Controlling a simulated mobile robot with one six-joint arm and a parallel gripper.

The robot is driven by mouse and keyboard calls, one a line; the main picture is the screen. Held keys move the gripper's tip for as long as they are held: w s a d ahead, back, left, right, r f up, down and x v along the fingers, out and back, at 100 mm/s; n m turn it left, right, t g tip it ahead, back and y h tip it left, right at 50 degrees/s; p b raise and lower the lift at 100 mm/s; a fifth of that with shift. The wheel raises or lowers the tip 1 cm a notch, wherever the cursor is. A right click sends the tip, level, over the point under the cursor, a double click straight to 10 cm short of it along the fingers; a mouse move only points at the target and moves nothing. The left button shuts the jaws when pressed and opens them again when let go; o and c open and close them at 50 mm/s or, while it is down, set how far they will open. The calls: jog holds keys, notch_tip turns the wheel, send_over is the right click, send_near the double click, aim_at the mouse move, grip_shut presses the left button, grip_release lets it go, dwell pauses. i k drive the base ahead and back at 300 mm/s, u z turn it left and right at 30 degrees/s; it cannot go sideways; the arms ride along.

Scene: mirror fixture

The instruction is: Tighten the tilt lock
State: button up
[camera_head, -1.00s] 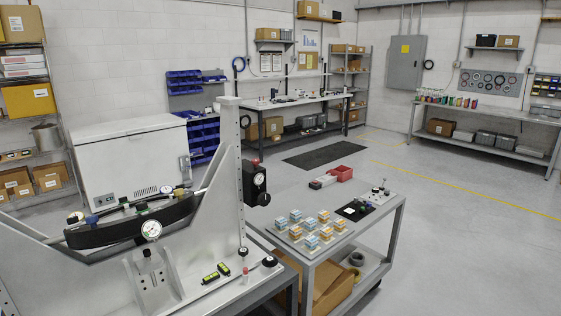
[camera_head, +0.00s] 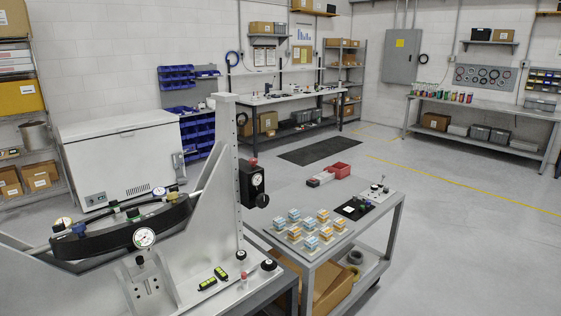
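The mirror fixture stands in the left foreground. It has a pale upright column (camera_head: 224,150), a grey angled plate (camera_head: 207,215) and a black curved bar (camera_head: 115,235) with small coloured knobs and a round dial gauge (camera_head: 144,238). A black block with a dial (camera_head: 251,181) sits on the column, with a black knob (camera_head: 262,200) at its lower right. Two black knobs, one at the base plate's right end (camera_head: 269,265) and one behind it (camera_head: 241,254), are also visible. I cannot tell which knob is the tilt lock. My gripper is not in view.
Two yellow-green levels (camera_head: 208,283) lie on the fixture base. A white chest freezer (camera_head: 120,165) stands behind. Open floor (camera_head: 450,250) lies right of the cart.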

aim_at(254, 161)
jog(key=z, duration=0.55)
jog(key=i, duration=0.85)
jog(key=z, duration=0.85)
jog(key=k, duration=0.15)
jog(key=u, duration=3.85)
